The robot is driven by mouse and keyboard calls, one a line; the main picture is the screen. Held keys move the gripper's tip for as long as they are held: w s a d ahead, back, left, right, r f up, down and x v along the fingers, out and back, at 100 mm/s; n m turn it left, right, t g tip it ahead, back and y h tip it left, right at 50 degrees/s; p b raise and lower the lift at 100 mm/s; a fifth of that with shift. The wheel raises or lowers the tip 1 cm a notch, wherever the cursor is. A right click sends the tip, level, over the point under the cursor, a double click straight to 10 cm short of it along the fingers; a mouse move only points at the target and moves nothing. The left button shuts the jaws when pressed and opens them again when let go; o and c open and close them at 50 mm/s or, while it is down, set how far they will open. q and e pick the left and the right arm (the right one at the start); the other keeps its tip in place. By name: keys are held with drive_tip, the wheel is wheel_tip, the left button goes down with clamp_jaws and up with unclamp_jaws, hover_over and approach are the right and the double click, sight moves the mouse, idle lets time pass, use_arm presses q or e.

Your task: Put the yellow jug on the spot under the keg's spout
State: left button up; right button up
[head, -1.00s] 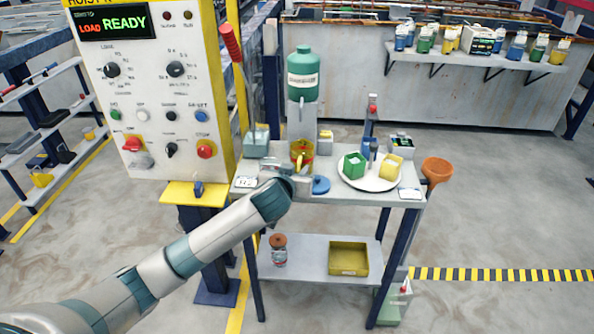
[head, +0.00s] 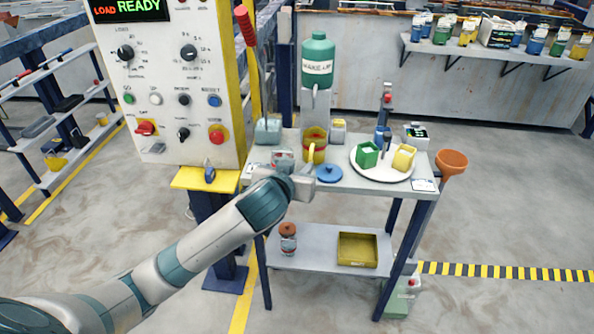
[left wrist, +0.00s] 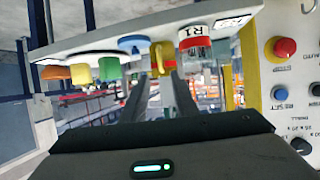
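In the left wrist view, which is turned nearly upside down, the yellow jug (left wrist: 157,55) shows just beyond the fingertips. My left gripper (head: 308,184) is at the table's front edge, in front of the jug. In the left wrist view, the two fingers of my left gripper (left wrist: 170,76) are apart with nothing clearly between them. My right gripper is not in view.
A jar labelled R1 (left wrist: 195,45) is close beside the gripper, and a blue lid (head: 329,173) lies to the jug's right. A white plate (head: 380,175) holds green and yellow containers. A control cabinet (head: 170,110) stands left of the table.

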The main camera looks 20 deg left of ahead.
use_arm(q)
drive_tip(key=shift+v, duration=0.9)
drive_tip(key=shift+w+f, duration=0.1)
wheel_tip(320, 180, down, 23)
drive_tip(key=w+m+g+h, duration=0.1)
drive_tip(key=m+g, duration=0.1)
drive_tip(key=g, duration=0.1)
drive_tip(key=s+f+g, duration=0.1)
drive_tip(key=s+f, duration=0.3)
drive_tip(key=f, duration=0.6)
drive_tip(key=s+f+g, duration=0.1)
drive_tip(key=s+f, duration=0.4)
drive_tip(key=f, duration=0.5)
drive_tip(key=s+d+f+g, duration=0.1)
drive_tip(key=s+f, duration=0.7)
drive_tip(key=s, duration=0.3)
drive_tip(key=s+d+f+m+g+h, duration=0.1)
drive_tip(key=s+d+f, duration=0.1)
drive_tip(key=s+f, duration=0.6)
drive_tip(key=s+d+f+g, duration=0.1)
drive_tip(key=s+d+f, duration=0.1)
drive_tip(key=s+f, duration=0.7)
drive_tip(key=s, duration=0.6)
drive_tip(key=shift+s+m+h, duration=0.3)
drive_tip(key=shift+s+m, duration=0.05)
drive_tip(key=shift+m, duration=0.05)
